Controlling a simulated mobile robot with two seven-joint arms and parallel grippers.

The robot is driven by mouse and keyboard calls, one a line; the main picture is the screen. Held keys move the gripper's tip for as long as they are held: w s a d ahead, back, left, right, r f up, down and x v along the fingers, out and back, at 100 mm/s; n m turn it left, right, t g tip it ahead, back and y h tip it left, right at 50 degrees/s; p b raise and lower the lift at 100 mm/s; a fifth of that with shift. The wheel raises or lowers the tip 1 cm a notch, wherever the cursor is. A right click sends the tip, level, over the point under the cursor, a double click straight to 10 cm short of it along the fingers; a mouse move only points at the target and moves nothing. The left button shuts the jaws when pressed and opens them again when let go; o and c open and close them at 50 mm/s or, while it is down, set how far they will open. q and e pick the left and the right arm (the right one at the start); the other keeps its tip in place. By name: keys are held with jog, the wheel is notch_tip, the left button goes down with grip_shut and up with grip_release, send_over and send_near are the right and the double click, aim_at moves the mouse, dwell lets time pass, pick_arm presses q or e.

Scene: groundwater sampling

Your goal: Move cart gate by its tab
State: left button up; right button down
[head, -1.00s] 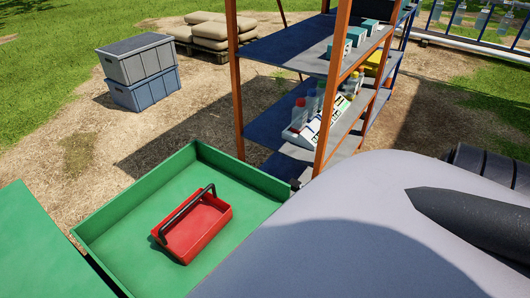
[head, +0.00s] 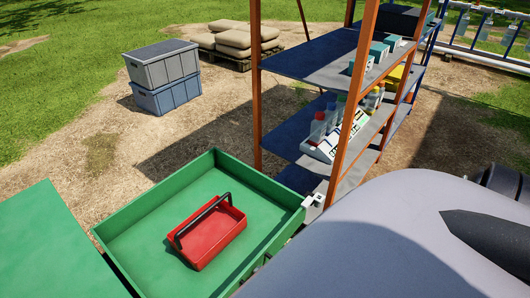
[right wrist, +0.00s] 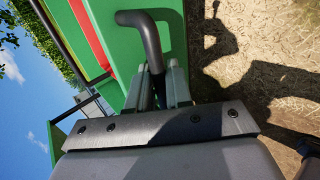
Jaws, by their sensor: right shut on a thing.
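The green cart (head: 262,176) is a shallow open-topped tray in the head view, with a red toolbox (head: 212,240) inside. In the right wrist view a green panel (right wrist: 180,20) of the cart stands close in front of my right gripper (right wrist: 159,80). A dark bent tab (right wrist: 147,38) rises before this panel, and its lower end is between the two fingers. My right gripper is shut on the tab. In the head view my grey arm covers the cart's near right side, so the gate and the grip are hidden there. My left gripper is not in view.
An orange-posted shelf (head: 259,85) with bottles and boxes stands close behind the cart's right corner. A flat green surface (head: 45,240) lies at the left. Stacked crates (head: 165,76) and sacks (head: 240,37) stand farther back. Bare ground between crates and cart is clear.

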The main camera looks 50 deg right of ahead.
jog(key=shift+w+r, duration=0.2)
jog(key=shift+w, duration=0.1)
jog(key=c, duration=1.2)
grip_release()
jog(key=p+v, duration=0.3)
jog(key=v, duration=0.4)
jog(key=shift+s+d+f, duration=0.1)
jog(key=shift+s, duration=0.2)
